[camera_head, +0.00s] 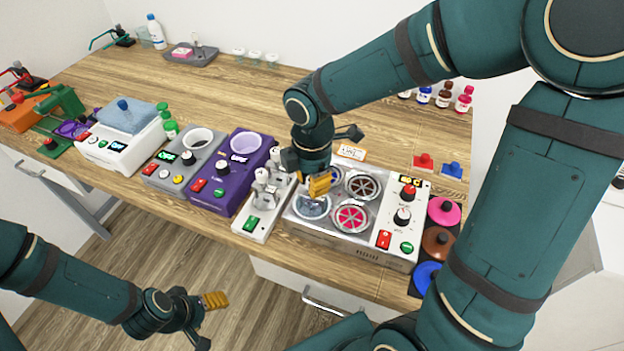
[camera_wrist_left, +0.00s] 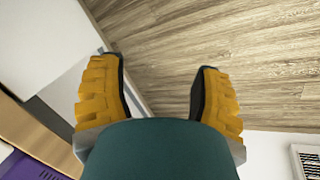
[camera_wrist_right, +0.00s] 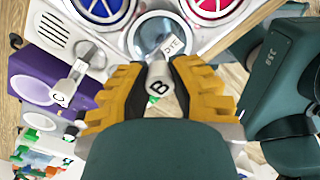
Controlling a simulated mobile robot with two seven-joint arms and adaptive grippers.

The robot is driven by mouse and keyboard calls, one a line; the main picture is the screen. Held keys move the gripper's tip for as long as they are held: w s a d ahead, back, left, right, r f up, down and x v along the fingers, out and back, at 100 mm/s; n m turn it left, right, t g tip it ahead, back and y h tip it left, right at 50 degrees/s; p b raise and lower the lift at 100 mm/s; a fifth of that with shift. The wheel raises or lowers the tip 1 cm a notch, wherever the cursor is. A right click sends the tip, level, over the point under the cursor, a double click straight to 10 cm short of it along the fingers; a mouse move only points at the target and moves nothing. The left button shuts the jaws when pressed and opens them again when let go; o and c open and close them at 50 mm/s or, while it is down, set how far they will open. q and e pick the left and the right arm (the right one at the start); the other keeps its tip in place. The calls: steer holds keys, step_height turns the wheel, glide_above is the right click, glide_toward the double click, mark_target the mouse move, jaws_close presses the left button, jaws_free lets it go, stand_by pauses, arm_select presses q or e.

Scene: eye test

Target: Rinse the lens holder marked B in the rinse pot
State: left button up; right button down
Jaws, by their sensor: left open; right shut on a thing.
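My right gripper (camera_head: 320,184) is shut on the lens holder marked B (camera_wrist_right: 157,86), whose grey knob shows between the yellow fingers in the right wrist view. It is over the front-left pot (camera_head: 311,208) of the white-and-grey pot unit (camera_head: 388,237). This pot looks pale and clear and also shows in the right wrist view (camera_wrist_right: 152,30). The holder's lower end is hidden, so I cannot tell whether it dips in. A white tag (camera_wrist_right: 174,42) with letters partly readable lies beyond the knob. My left gripper (camera_head: 208,318) is open and empty, low in front of the table.
The other pots are pink-red (camera_head: 352,217), dark brown (camera_head: 363,186) and blue. A white stand (camera_head: 252,225) with grey holders is left of the unit; one is marked C (camera_wrist_right: 60,97). Coloured lids (camera_head: 437,241) lie right.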

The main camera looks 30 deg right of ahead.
steer(key=shift+r+p, duration=1.7)
steer(key=shift+r, duration=0.35)
arm_select(q)
steer(key=r, duration=0.2)
steer(key=w+r, duration=0.1)
steer(key=shift+w+a+r, duration=0.1)
steer(key=shift+w+r, duration=0.05)
steer(key=shift+r, duration=0.2)
